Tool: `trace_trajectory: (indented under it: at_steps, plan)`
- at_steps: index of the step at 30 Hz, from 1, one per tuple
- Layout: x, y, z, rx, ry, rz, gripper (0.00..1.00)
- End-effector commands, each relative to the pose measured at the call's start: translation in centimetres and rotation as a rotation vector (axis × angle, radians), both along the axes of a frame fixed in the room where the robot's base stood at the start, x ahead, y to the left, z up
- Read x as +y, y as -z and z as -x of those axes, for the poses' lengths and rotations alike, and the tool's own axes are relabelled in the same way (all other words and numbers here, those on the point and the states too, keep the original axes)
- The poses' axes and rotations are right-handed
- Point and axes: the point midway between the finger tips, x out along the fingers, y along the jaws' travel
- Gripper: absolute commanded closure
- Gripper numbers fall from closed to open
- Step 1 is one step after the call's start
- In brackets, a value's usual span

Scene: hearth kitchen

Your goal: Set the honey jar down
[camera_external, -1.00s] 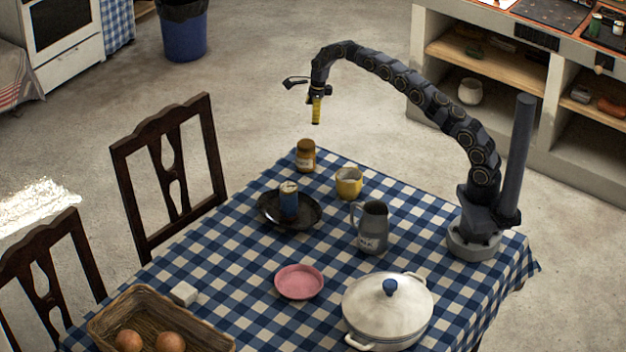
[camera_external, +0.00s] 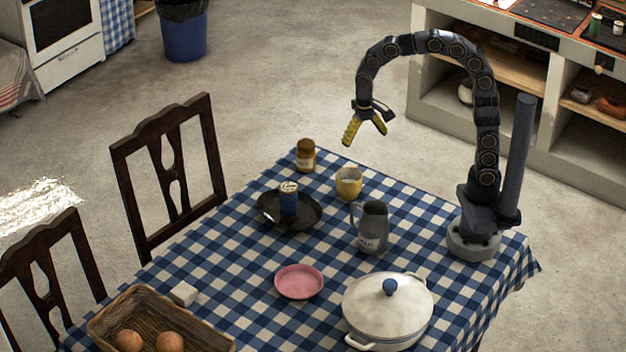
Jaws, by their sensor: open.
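The honey jar (camera_external: 306,156), amber-brown with a pale label, stands upright on the checked tablecloth (camera_external: 237,262) near the table's far corner. My gripper (camera_external: 365,138) has yellow fingers spread open with nothing between them. It hangs in the air above and to the right of the jar, clear of it.
A yellow cup (camera_external: 349,183) stands just right of the jar. A grey jug (camera_external: 373,230), a pink plate (camera_external: 299,282), a white pot (camera_external: 388,318) and a basket (camera_external: 110,318) stand nearer. Bare cloth lies between them.

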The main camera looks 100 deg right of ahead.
Motion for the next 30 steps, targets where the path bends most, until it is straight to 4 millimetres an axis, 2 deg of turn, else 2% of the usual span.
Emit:
trace_trajectory:
  at_steps: [1,6,9,12,15,18,30]
  plan:
    - [1.9,-0.4,2.3,0.001,-0.138,0.007,0.12]
    - [6.1,-0.2,10.1,0.015,-0.603,0.016,0.12]
    - [7.3,0.5,14.4,0.025,-0.836,0.018,0.12]
    - [7.8,1.2,17.6,0.034,-1.012,0.023,0.12]
    - [8.0,1.8,19.6,0.039,-1.126,0.019,0.12]
    - [8.0,2.0,20.5,0.040,-1.183,0.017,0.12]
    - [8.0,2.2,20.7,0.044,-1.190,0.011,0.12]
